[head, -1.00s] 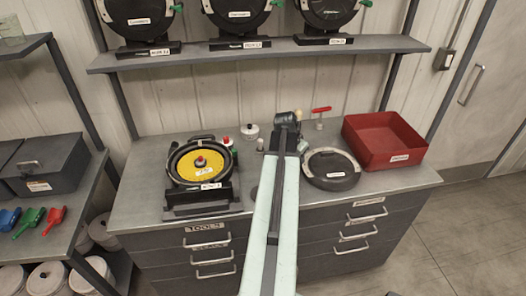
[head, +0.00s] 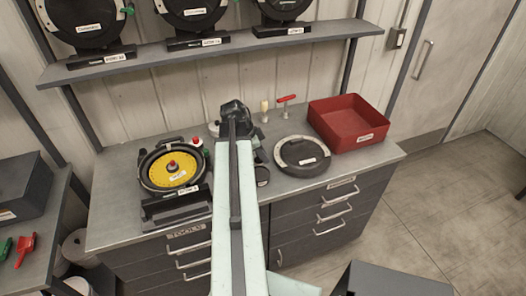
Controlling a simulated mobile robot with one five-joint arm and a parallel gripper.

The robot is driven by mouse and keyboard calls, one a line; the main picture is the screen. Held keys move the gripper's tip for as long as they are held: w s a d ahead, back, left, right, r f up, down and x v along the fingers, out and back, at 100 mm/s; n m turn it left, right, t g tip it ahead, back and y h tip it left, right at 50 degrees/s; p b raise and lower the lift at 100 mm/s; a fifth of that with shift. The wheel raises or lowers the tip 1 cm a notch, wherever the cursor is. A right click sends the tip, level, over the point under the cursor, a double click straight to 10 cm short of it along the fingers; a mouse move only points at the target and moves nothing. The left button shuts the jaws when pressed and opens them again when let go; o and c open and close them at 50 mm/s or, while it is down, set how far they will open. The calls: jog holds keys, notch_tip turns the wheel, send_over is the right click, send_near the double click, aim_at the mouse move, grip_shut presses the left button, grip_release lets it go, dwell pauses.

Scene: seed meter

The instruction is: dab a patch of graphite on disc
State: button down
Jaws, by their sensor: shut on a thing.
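The yellow disc (head: 157,168) lies face up in an open black round seed meter housing (head: 146,192) at the left of the bench. My arm reaches away over the bench, right of the disc. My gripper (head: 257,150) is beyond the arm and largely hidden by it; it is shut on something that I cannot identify. A dark round thing (head: 262,178) shows just right of the arm; I cannot tell if it is the graphite.
A black round cover (head: 301,170) lies right of the arm. Behind it stand a pale-topped tool (head: 264,105) and a red T-handle (head: 287,99). A red tray (head: 346,122) is at the back right. A shelf (head: 215,51) with several black meters hangs above.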

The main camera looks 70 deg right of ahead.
jog(key=shift+s+a, duration=0.1)
notch_tip(320, 180, down, 6)
jog(key=b, duration=0.6)
jog(key=shift+f+b, duration=0.5)
jog(key=shift+b, duration=0.1)
dwell(1.7)
notch_tip(320, 180, up, 7)
jog(key=p, duration=0.7)
jog(key=shift+r, duration=0.15)
